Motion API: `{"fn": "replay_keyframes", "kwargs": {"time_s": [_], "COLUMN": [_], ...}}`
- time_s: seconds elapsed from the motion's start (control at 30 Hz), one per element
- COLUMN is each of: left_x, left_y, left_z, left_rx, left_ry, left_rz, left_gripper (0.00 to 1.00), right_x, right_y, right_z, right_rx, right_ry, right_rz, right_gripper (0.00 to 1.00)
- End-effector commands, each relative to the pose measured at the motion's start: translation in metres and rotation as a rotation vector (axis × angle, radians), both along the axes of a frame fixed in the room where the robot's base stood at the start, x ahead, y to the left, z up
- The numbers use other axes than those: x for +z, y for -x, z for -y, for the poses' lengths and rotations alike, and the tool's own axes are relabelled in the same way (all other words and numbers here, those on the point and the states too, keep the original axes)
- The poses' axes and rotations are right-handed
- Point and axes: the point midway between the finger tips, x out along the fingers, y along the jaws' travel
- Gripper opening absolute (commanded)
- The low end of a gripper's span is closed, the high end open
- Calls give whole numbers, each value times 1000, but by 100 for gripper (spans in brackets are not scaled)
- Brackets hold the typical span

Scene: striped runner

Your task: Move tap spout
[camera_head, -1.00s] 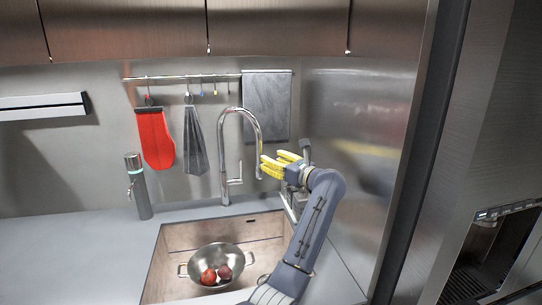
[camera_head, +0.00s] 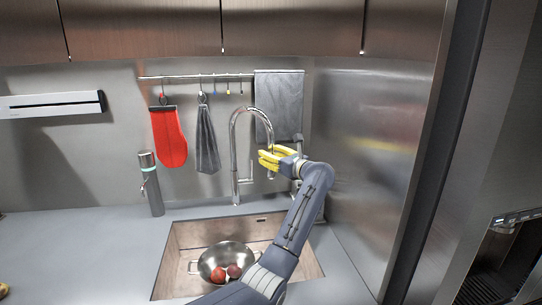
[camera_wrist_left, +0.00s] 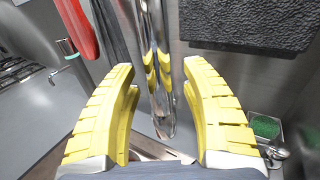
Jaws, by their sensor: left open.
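The chrome tap spout (camera_head: 236,135) rises behind the sink, arches over and comes down on the right. My left gripper (camera_head: 271,160) has its yellow fingers at the hanging end of the spout, in part covering it. In the left wrist view, the gripper (camera_wrist_left: 163,85) is open, with a finger on either side of the picture. The chrome spout (camera_wrist_left: 150,40) shows between the fingers, with yellow reflections on it and a gap on each side. I cannot tell how deep it sits between them. My right gripper is not in view.
A metal colander (camera_head: 211,256) with red fruit sits in the sink (camera_head: 185,240) below. A red mitt (camera_head: 168,137), a grey cloth (camera_head: 207,140) and a dark towel (camera_head: 279,103) hang behind. A grey bottle-like dispenser (camera_head: 151,185) stands left. A steel wall is close on the right.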

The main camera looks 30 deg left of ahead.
Motion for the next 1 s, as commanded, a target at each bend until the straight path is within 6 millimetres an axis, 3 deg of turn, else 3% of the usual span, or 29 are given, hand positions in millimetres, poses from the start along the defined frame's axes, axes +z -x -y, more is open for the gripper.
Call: {"fn": "replay_keyframes", "kwargs": {"time_s": [0.1, 0.5, 0.83, 1.0], "left_x": [0, 0, 0, 0], "left_y": [0, 0, 0, -2], "left_z": [0, 0, 1, 13], "left_rx": [0, 0, -2, -45], "left_ry": [0, -1, -1, -1], "left_rz": [0, 0, 0, 1], "left_gripper": [47, 1, 0, 0], "right_x": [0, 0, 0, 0], "right_y": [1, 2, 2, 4], "right_z": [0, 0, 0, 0], "right_rx": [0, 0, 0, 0], "right_ry": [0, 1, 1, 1], "right_rz": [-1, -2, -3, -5], "right_gripper": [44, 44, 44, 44]}}
